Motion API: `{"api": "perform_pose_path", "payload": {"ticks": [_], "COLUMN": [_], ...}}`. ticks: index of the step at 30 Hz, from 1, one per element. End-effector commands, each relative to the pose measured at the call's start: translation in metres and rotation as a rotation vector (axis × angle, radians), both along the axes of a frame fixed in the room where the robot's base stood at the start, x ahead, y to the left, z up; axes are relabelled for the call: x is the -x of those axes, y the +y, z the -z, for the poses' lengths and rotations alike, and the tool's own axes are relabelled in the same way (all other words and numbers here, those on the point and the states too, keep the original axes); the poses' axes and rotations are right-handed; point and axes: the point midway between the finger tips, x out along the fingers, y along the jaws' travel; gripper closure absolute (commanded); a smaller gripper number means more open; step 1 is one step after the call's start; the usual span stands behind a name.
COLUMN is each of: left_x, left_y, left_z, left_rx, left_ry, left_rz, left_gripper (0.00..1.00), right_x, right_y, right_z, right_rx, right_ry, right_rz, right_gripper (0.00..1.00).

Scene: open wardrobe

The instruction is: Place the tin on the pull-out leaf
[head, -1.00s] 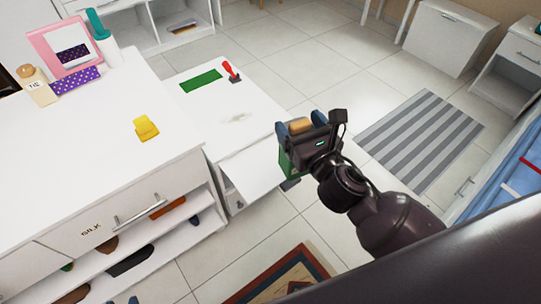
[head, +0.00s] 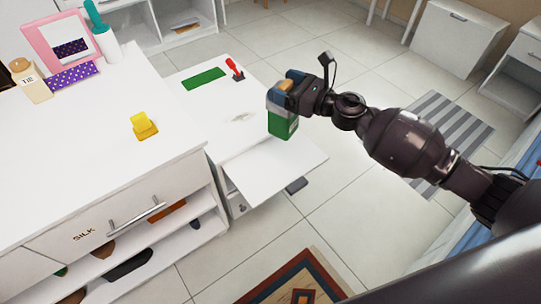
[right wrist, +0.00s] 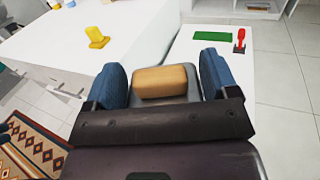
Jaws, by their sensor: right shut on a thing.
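The leaf is a bare white panel sticking out of the low white cabinet. In the right wrist view the blue fingers (right wrist: 213,75) stand on both sides of the lid. The tin's body is hidden there.
The low cabinet's top (head: 205,100) holds a green mat (head: 204,78) and a red-handled item (head: 235,68). The taller white dresser (head: 80,150) at left bears a yellow object (head: 144,126), a pink frame and bottles. Rugs lie on the floor.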

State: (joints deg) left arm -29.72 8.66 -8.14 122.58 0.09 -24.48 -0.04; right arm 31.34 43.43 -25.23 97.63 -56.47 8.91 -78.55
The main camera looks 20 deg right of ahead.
Motion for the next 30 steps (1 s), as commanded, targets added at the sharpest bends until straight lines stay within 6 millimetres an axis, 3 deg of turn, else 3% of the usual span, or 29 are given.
{"api": "perform_pose_path", "payload": {"ticks": [5, 12, 21, 25, 30], "left_x": [0.003, 0.017, 0.021, 0.016, 0.008], "left_y": [0.001, 0.003, 0.007, 0.005, 0.002], "left_z": [0.007, 0.034, 0.054, 0.055, 0.048], "left_rx": [0.000, -0.005, -0.019, -0.025, -0.029], "left_ry": [0.014, 0.070, 0.103, 0.093, 0.063], "left_rz": [-0.002, -0.002, 0.010, 0.021, 0.032], "left_gripper": [0.57, 0.57, 0.57, 0.57, 0.57], "right_x": [-0.007, -0.007, -0.006, -0.007, -0.007], "right_y": [-0.003, -0.003, -0.003, -0.003, -0.003], "right_z": [0.006, 0.058, 0.121, 0.138, 0.145], "right_rx": [-0.002, -0.003, -0.004, -0.002, 0.000], "right_ry": [0.002, 0.013, 0.013, 0.007, 0.000], "right_rz": [-0.018, -0.019, -0.019, -0.019, -0.019], "right_gripper": [0.58, 0.58, 0.58, 0.58, 0.58]}}
